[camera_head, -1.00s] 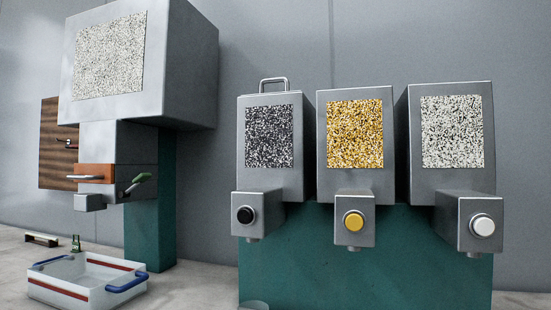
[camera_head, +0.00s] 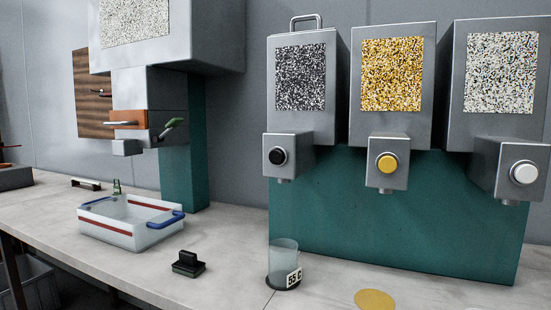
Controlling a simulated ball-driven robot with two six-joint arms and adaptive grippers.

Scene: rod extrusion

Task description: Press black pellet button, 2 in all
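The black pellet button (camera_head: 277,156) is a round black knob on the front of the left dispenser's grey box (camera_head: 301,147). Above it, a window shows black and white speckled pellets (camera_head: 300,77). A clear cup (camera_head: 284,258) with a label, partly readable as "55 C", stands on the table below this dispenser, on a dark round base. A spout sticks out under the button box. Neither of my grippers shows in the view.
A yellow button (camera_head: 387,163) and a white button (camera_head: 523,173) sit on the dispensers to the right. A large grey machine (camera_head: 205,45) stands behind left.

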